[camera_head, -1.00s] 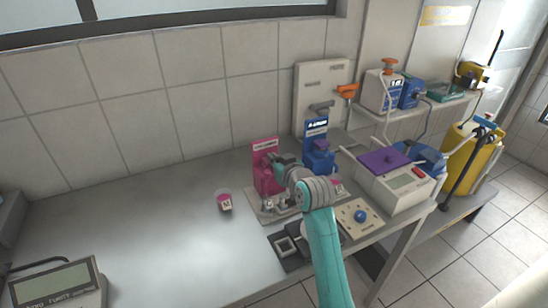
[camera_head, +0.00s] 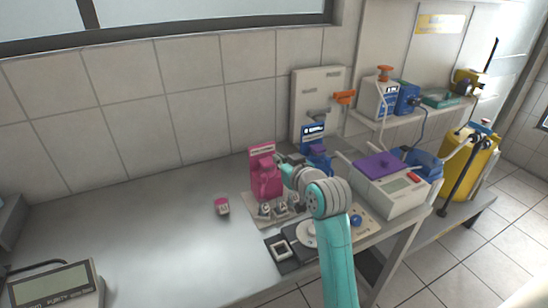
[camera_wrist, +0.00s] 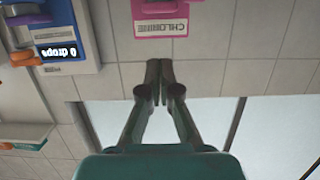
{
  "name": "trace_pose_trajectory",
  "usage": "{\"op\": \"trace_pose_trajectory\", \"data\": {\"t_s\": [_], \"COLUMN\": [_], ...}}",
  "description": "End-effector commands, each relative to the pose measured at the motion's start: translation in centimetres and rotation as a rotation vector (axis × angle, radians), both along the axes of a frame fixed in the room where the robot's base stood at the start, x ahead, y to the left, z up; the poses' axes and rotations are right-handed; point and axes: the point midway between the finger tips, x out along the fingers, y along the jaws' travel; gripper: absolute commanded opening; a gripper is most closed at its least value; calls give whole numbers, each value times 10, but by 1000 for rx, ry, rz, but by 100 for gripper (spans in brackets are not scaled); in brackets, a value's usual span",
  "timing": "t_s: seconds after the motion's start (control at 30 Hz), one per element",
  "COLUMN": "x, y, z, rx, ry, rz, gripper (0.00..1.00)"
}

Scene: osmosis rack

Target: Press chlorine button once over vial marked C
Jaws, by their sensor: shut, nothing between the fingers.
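The pink chlorine dispenser (camera_head: 266,181) stands at the back of the bench in the head view. Its pink sign reading CHLORINE (camera_wrist: 167,18) shows upside down at the top of the wrist view. My gripper (camera_wrist: 160,70) is shut and empty, its fingertips together just below that sign in the picture, apart from it as far as I can tell. In the head view my wrist is just right of the pink dispenser. Small vials (camera_head: 265,210) stand on a tray before the dispensers; their letters are too small to read. The chlorine button is not clearly visible.
A pink-topped cup (camera_head: 222,206) stands left of the tray. A white device with a purple lid (camera_head: 377,164) is at right.

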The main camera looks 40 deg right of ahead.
Motion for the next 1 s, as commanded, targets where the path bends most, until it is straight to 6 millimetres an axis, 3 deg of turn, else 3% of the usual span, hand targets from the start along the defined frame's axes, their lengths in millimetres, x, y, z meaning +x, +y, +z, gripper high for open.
{"op": "trace_pose_trajectory", "data": {"t_s": [0.1,0.3,1.0], "x": [-17,-30,-31], "y": [5,9,9], "z": [4,7,8], "rx": [0,1,0], "ry": [0,0,-1], "rz": [0,0,0], "gripper": [0,0,0]}}
